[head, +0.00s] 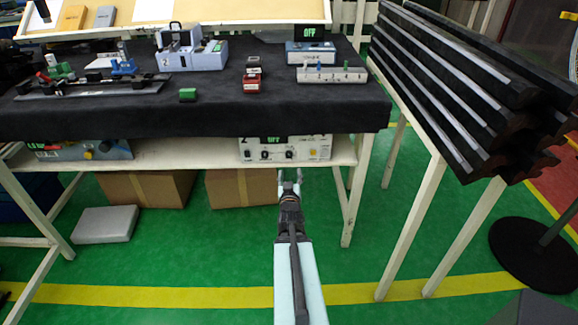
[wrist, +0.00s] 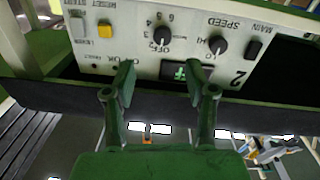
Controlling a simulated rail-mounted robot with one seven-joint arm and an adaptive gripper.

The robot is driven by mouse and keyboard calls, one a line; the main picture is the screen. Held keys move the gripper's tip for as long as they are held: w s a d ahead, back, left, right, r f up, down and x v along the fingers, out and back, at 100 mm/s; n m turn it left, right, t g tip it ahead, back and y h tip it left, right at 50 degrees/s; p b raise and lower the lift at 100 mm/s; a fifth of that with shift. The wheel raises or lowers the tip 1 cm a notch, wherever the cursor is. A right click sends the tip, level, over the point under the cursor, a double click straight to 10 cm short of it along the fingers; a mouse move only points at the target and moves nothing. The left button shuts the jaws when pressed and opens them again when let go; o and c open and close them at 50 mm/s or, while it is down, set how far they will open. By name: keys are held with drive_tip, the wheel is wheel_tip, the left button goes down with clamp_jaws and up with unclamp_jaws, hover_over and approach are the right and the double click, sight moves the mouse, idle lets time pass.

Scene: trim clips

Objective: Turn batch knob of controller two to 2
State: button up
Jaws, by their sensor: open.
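Controller two (head: 240,152) is a white box on the shelf under the table. In the wrist view its panel appears upside down, with a large "2" (wrist: 237,79). A black knob (wrist: 162,33) there has a scale reading OFF and numbers up to 6; its pointer is hard to read. The speed knob (wrist: 217,45) sits to its right, and a lit display (wrist: 187,71) below is partly covered by a finger. My gripper (wrist: 159,82) is open and empty, in front of the panel and apart from the knob. It also shows in the head view (head: 289,175).
A yellow reset button (wrist: 105,31) and a black main switch (wrist: 254,50) flank the knobs. Another controller (head: 80,149) stands on the same shelf (head: 190,152) at left. The dark tabletop (head: 330,110) overhangs it. Cardboard boxes (head: 145,188) stand on the floor below.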

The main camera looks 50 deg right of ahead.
sight(289, 156)
drive_tip(key=shift+w+d+f+b, duration=0.3)
drive_tip(key=shift+d+b, duration=0.15)
drive_tip(key=shift+b, duration=2.1)
drive_tip(key=b, duration=0.5)
drive_tip(key=shift+w+d, duration=0.1)
drive_tip(key=shift+w, duration=0.15)
drive_tip(key=x, duration=0.3)
drive_tip(key=b+x, duration=0.1)
drive_tip(key=x, duration=0.4)
drive_tip(key=shift+w+d+r, duration=0.2)
drive_tip(key=shift+w+r, duration=0.1)
drive_tip(key=shift+r, duration=0.05)
clamp_jaws()
